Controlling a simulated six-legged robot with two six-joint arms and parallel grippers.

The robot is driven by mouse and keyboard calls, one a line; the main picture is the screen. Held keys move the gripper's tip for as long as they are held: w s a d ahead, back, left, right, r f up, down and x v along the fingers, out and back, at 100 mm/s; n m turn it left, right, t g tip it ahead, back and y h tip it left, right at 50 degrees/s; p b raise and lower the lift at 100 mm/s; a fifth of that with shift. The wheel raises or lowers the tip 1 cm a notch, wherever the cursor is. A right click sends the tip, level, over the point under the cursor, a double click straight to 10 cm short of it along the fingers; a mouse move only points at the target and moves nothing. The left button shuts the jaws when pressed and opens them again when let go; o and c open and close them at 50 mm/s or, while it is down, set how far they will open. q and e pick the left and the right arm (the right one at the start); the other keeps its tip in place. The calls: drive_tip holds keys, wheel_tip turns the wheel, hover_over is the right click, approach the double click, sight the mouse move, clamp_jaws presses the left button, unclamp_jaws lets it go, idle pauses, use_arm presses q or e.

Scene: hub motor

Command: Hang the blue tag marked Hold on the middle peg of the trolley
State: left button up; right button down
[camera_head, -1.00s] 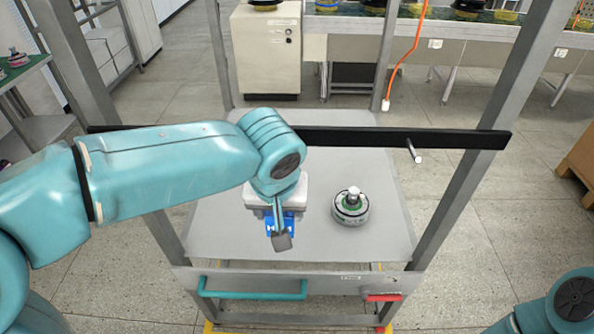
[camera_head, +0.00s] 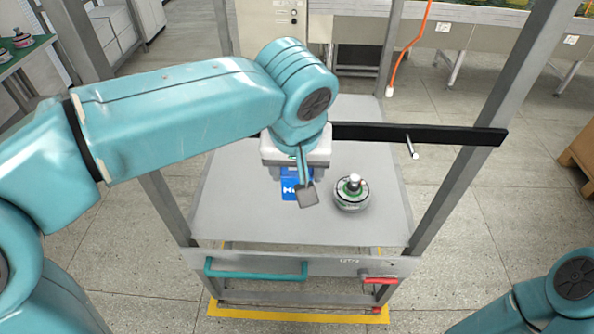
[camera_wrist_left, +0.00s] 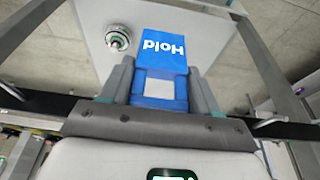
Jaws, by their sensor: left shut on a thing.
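The blue Hold tag (camera_head: 289,189) hangs from my left gripper (camera_head: 294,172), partly covered by a grey part of my arm. In the left wrist view my left gripper (camera_wrist_left: 160,84) is shut on the tag (camera_wrist_left: 163,45), with a finger on each side. The trolley's black peg bar (camera_head: 465,135) runs behind my left arm. One metal peg (camera_head: 412,147) shows toward its right end. In the left wrist view a peg (camera_wrist_left: 12,90) shows left and another (camera_wrist_left: 264,123) right. The bar's middle is hidden by my gripper. My right gripper is out of view.
A round hub motor (camera_head: 350,192) stands on the trolley's grey shelf (camera_head: 350,228), right of the tag. Upright posts (camera_head: 470,150) flank the shelf. An orange cable (camera_head: 408,48) hangs behind. The shelf's front right is clear.

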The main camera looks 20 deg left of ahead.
use_arm(q)
drive_tip(key=w, duration=0.1)
drive_tip(key=w+a+p, duration=0.1)
drive_tip(key=w, duration=0.1)
drive_tip(key=shift+w+f, duration=0.1)
drive_tip(key=shift+w, duration=0.1)
drive_tip(key=shift+w+a+f+p, duration=0.15)
drive_tip(key=shift+w+p, duration=0.2)
drive_tip(key=shift+w, duration=0.25)
drive_tip(key=shift+w+a+r+p, duration=0.1)
drive_tip(key=shift+w+p, duration=0.25)
drive_tip(key=shift+w, duration=0.25)
drive_tip(key=shift+w+a+f, duration=0.15)
drive_tip(key=shift+w+f, duration=0.45)
drive_tip(key=shift+w, duration=0.05)
drive_tip(key=o, duration=1.2)
drive_tip(key=shift+c, duration=0.2)
